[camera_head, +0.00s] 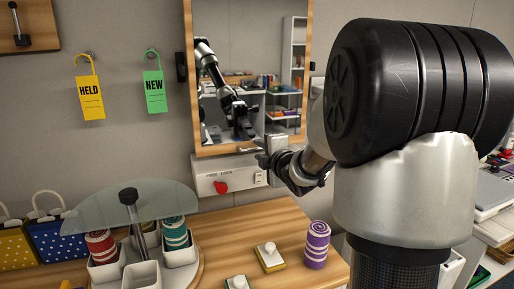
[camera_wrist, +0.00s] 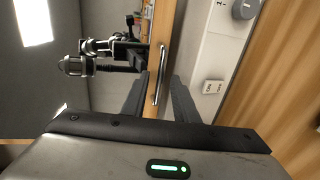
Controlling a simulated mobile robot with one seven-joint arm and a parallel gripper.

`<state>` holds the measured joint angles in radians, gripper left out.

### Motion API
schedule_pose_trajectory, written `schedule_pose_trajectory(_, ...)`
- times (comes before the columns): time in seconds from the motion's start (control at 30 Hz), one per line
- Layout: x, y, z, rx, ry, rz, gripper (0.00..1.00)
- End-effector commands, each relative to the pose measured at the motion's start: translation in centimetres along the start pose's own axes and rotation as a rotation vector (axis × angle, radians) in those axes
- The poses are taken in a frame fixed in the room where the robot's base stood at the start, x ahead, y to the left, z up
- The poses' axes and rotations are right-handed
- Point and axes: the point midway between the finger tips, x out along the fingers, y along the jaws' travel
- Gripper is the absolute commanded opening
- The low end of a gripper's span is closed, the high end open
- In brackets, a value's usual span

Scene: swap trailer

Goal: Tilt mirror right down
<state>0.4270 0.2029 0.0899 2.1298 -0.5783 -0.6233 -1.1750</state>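The mirror (camera_head: 235,70) hangs on the wall in a wooden frame (camera_head: 220,150), and it reflects my arm and the room. In the wrist view the mirror (camera_wrist: 100,100) fills the left side, beside its wooden frame edge (camera_wrist: 160,30). A slim metal bar handle (camera_wrist: 161,75) sits on that edge. My gripper (camera_head: 262,157) is at the frame's lower right edge. In the wrist view its fingers (camera_wrist: 162,97) stand apart, one on each side of the handle, with visible gaps. A white box (camera_head: 205,170) marked FREE LOCK, with a red knob (camera_head: 221,187), is just below the mirror.
A yellow HELD tag (camera_head: 90,98) and a green NEW tag (camera_head: 154,92) hang left of the mirror. On the wooden table (camera_head: 225,225) stand a purple striped roll (camera_head: 317,245) and a carousel with a glass disc (camera_head: 100,208). My arm blocks much of the right side.

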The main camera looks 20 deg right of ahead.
Motion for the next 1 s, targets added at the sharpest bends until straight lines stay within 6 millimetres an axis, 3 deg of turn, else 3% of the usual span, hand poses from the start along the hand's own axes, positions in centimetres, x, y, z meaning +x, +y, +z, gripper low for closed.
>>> schedule_pose_trajectory(0.27, -0.01, -0.04, 0.03, 0.0, 0.0, 0.0, 0.27)
schedule_pose_trajectory(0.43, -0.01, -0.04, 0.03, 0.0, 0.0, 0.0, 0.0)
schedule_pose_trajectory(1.0, 0.0, -0.04, 0.03, 0.0, 0.0, 0.0, 0.0)
